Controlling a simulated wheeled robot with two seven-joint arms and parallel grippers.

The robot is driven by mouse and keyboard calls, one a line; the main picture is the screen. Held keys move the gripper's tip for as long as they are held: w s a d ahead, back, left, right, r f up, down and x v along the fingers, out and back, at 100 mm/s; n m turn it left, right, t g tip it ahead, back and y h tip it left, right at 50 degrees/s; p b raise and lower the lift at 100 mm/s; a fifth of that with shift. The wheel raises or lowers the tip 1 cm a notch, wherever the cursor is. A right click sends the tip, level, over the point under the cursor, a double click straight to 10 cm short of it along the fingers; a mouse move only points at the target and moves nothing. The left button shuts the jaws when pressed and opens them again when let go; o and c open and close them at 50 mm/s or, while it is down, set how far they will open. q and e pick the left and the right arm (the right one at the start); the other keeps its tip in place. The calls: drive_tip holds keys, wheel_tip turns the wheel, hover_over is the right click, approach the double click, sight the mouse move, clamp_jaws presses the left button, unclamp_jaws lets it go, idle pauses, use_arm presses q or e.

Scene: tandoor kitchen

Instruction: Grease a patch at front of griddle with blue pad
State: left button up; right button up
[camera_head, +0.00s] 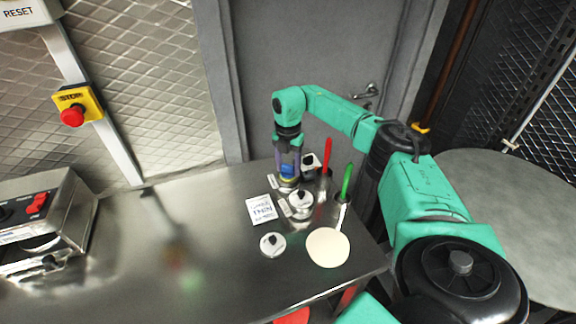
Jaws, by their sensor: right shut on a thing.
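My right gripper (288,176) reaches down from the green arm to a cluster of small things at the back right of the steel counter. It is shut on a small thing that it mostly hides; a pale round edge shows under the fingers. Blue shows around the fingers, but I cannot tell whether it belongs to the blue pad. A steel appliance (35,222) with a red switch stands at the far left, cut by the frame edge; I cannot tell whether it is the griddle. My left gripper is not in view.
Round black-knobbed pieces (273,244), (300,199), a white printed card (262,209), a red-handled tool (327,157), a green-handled tool (346,181) and a cream disc (327,248) crowd the right end. The middle of the counter (190,240) is clear. A red stop button (73,116) is on the wall.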

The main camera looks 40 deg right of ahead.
sight(288, 165)
wheel_tip(288, 165, up, 7)
drive_tip(key=p, duration=0.5)
drive_tip(key=shift+f+p, duration=0.1)
drive_tip(key=shift+p, duration=0.25)
drive_tip(key=shift+f, duration=0.1)
drive_tip(key=shift+w, duration=0.1)
